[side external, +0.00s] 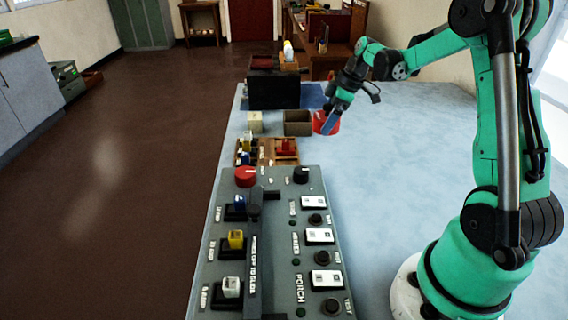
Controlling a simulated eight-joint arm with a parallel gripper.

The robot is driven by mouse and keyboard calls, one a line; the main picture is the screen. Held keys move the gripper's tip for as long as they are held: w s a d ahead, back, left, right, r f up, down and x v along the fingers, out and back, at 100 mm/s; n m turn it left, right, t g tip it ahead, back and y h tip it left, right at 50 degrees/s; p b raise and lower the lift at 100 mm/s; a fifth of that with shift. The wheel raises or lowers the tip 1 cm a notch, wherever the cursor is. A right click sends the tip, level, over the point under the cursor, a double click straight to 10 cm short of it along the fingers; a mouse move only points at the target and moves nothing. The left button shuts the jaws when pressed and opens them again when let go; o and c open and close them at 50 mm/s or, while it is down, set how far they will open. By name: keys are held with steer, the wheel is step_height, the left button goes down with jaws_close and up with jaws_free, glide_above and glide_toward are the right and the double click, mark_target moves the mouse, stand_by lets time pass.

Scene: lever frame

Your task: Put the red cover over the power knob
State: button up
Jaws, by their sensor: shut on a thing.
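The red cover (319,119) is a small red round piece beside the brown box at the far end of the blue table. My gripper (329,124) reaches down from the right and is shut on the cover, hiding part of it. I cannot tell whether the cover touches the table. On the far end of the grey panel are a red round knob (246,177) at the left and a black knob (301,175) at the right. The labels there are too small to show which is the power knob. Both knobs are nearer the camera than my gripper.
A wooden tray (267,161) with small coloured pieces lies just beyond the panel. A brown open box (297,130), a cream block (255,122) and a black case (273,90) stand behind it. Coloured levers line the panel's left side. The table (390,150) right of the panel is clear.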

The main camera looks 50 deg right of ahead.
mark_target(245, 171)
step_height(245, 171, up, 11)
steer(key=shift+w+a+r, duration=0.1)
steer(key=shift+a+r, duration=0.1)
steer(key=w+a+f+n+g, duration=0.1)
steer(key=w+a+f+n, duration=0.2)
steer(key=a, duration=0.7)
steer(key=shift+w+a+f+y, duration=0.15)
steer(key=shift+w+f+y, duration=0.25)
steer(key=shift+f, duration=0.1)
steer(key=a+f+n, duration=0.1)
steer(key=a, duration=0.2)
steer(key=a+f+n, duration=0.1)
steer(key=a+f, duration=0.1)
steer(key=a, duration=0.2)
steer(key=a+f+n+g, duration=0.1)
steer(key=a, duration=0.3)
steer(key=shift+s+f, duration=0.15)
steer(key=shift+f, duration=0.1)
steer(key=shift+a+f+y, duration=0.15)
steer(key=shift+f+y, duration=0.05)
steer(key=shift+y, duration=0.1)
steer(key=shift+f, duration=2.45)
steer(key=shift+f, duration=0.2)
steer(key=shift+f, duration=0.3)
steer(key=shift+f, duration=0.25)
